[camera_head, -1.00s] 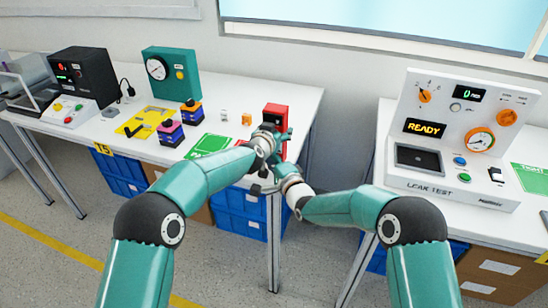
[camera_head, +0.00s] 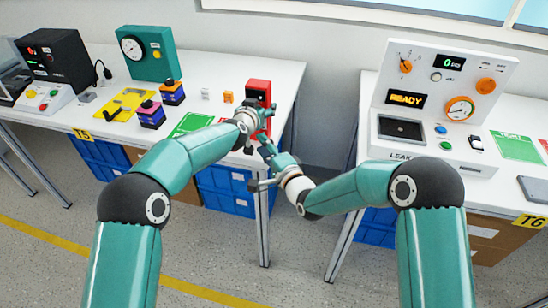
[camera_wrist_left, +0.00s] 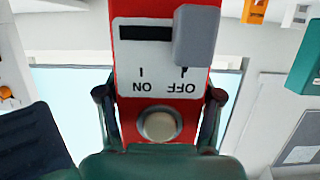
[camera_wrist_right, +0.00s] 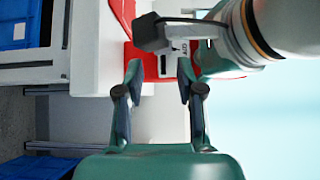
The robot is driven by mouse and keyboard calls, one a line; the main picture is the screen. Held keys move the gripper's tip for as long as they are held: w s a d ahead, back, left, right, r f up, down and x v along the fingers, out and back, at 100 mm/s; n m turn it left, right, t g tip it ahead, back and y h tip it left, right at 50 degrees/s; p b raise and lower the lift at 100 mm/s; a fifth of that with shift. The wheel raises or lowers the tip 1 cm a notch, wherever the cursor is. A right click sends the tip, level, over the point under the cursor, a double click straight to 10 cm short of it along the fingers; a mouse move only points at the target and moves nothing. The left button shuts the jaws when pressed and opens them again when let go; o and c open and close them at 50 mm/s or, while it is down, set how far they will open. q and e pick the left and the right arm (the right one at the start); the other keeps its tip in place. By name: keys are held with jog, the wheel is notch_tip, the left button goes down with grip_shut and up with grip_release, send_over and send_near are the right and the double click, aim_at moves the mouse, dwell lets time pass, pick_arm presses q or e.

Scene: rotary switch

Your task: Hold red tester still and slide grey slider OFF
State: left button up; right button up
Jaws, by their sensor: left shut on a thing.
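The red tester (camera_head: 258,93) stands upright near the right end of the left table. In the left wrist view its white panel (camera_wrist_left: 130,62) shows upside down, with ON and OFF marks and a round button (camera_wrist_left: 160,124). The grey slider (camera_wrist_left: 196,36) sits at the OFF end of its dark slot. My left gripper (camera_wrist_left: 160,97) is shut on the tester, one finger along each side. My right gripper (camera_wrist_right: 153,72) is open and empty, apart from the tester. The slider (camera_wrist_right: 151,33) shows beyond its fingertips in the right wrist view.
Small white (camera_head: 205,94) and orange (camera_head: 228,97) blocks and a green sheet (camera_head: 192,124) lie left of the tester. A gap separates this table from the right one with the leak-test console (camera_head: 440,100). Blue crates (camera_head: 225,195) stand below.

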pick_arm(q)
jog(key=shift+a, duration=0.1)
pick_arm(e)
jog(key=v, duration=0.5)
jog(key=shift+s+d, duration=0.1)
jog(key=shift+s, duration=0.05)
pick_arm(q)
jog(key=o, duration=1.5)
jog(key=shift+o, duration=0.2)
jog(key=shift+s, duration=0.1)
jog(key=v, duration=1.1)
jog(key=shift+s, duration=0.35)
